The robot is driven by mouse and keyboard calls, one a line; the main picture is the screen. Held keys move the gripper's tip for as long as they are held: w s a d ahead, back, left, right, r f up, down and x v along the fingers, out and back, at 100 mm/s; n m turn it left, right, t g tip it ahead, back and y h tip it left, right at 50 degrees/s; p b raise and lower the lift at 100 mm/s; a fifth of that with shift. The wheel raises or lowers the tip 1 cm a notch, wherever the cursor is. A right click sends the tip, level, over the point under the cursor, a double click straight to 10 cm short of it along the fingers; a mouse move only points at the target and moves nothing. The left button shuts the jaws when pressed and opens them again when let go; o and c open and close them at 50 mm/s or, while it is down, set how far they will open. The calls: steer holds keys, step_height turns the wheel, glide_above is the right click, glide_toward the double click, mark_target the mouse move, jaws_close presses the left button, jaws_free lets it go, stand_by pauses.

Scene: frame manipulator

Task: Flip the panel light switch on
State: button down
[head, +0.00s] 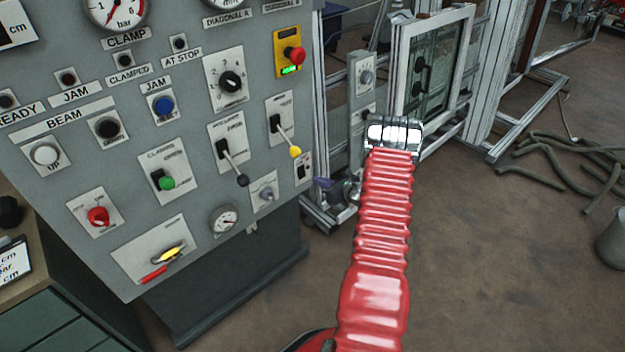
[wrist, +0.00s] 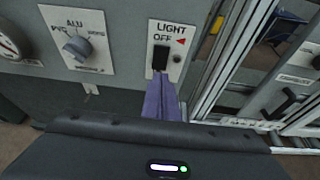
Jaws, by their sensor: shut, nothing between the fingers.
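The light switch (wrist: 160,58) is a small black switch on a white plate marked LIGHT and OFF, with a red arrow beside it. In the head view the light switch (head: 302,171) sits at the lower right edge of the grey control panel. My gripper's purple fingers (wrist: 161,88) are shut and empty, pointing up at the switch from just below it. Whether the fingertips touch it I cannot tell. In the head view my gripper (head: 322,183) shows only as a small purple part right of the switch; my wrist and red arm hide the rest.
The ALU knob (wrist: 77,47) is left of the light plate. A lever with a black ball (head: 242,180) and one with a yellow ball (head: 295,152) stick out nearby. A metal frame with a glass door (head: 432,68) stands to the right. Hoses (head: 565,165) lie on the floor.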

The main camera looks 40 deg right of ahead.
steer(key=v, duration=0.7)
steer(key=shift+r, duration=0.2)
steer(key=shift+a, duration=0.1)
steer(key=w+a+r+n+g+y, duration=0.1)
steer(key=w+a+r+n+y, duration=0.2)
steer(key=a+r, duration=0.4)
steer(key=w+a+r+n+g+y, duration=0.1)
steer(key=a+r+n+g+y, duration=0.1)
steer(key=a+r+n, duration=0.5)
steer(key=s+a+r+n+g+y, duration=0.1)
steer(key=s+a+r+n+g, duration=0.2)
steer(key=a, duration=0.5)
steer(key=s+a+r+n+g+y, duration=0.15)
steer(key=a+n, duration=0.25)
steer(key=a, duration=0.5)
steer(key=s+a+r+n+g+h, duration=0.2)
steer(key=s+a+r+n+h, duration=0.1)
steer(key=s+a+r+n, duration=0.7)
steer(key=s+a+r+n+h, duration=0.2)
steer(key=s+n, duration=0.2)
steer(key=s, duration=0.1)
steer(key=s+a+r+n+t+h, duration=0.1)
steer(key=s+a+r+n+h, duration=0.1)
steer(key=s+n, duration=0.3)
steer(key=shift+s+a+r, duration=0.4)
steer(key=shift+s+r, duration=0.15)
steer(key=shift+r, duration=0.2)
steer(key=shift+t+h, duration=0.25)
